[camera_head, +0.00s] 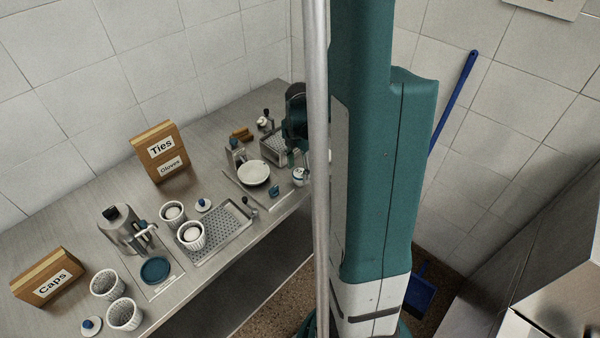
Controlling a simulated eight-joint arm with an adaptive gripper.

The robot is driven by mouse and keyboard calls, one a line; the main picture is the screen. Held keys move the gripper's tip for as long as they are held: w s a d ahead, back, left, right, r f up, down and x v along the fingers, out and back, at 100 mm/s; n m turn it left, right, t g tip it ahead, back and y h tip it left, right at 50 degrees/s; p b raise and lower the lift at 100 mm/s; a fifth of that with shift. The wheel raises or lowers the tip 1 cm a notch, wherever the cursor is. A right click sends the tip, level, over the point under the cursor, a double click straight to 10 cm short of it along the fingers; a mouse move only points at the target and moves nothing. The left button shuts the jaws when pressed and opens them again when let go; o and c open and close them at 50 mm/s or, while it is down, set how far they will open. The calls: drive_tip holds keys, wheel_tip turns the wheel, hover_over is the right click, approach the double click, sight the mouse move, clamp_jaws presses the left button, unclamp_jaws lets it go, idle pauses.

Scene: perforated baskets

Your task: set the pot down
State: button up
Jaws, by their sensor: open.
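A silver metal pot (118,232) with a black knob on top stands upright at the left of the grey counter. What looks like my gripper (294,158) is at the far right end of the counter, partly hidden by my pole and column. Its jaws are open, and it is well apart from the silver pot, close to a grey perforated basket (272,149). The fingertips are small, and I cannot make out anything between them.
A teal disc (155,270) lies in front of the pot. White ribbed cups (107,283), a perforated tray (228,222), a white bowl (253,173) and cardboard boxes (160,155) crowd the counter (213,167). Tiled walls stand behind. A blue-handled tool (455,98) leans at right.

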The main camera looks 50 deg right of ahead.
sight(298, 173)
wheel_tip(298, 173, up, 8)
drive_tip(key=shift+r+p, duration=0.25)
drive_tip(key=shift+p, duration=0.15)
idle(0.9)
drive_tip(key=a+r+m+t+h, duration=0.1)
drive_tip(key=a+r+m+t, duration=0.1)
drive_tip(key=a+r+m, duration=0.5)
drive_tip(key=a+r+m+t, duration=0.15)
drive_tip(key=a+r, duration=0.35)
drive_tip(key=a, duration=0.7)
drive_tip(key=s+a+r+m+t, duration=0.2)
drive_tip(key=s+a+m, duration=0.1)
drive_tip(key=a, duration=0.4)
drive_tip(key=s+a+r+m+t+y, duration=0.1)
drive_tip(key=s+a+r+m, duration=0.2)
drive_tip(key=a+m, duration=0.3)
drive_tip(key=shift+s+a+t, duration=0.2)
drive_tip(key=shift+a+t, duration=0.15)
drive_tip(key=shift+a, duration=0.9)
drive_tip(key=shift+m, duration=0.25)
drive_tip(key=shift+f+b, duration=1.6)
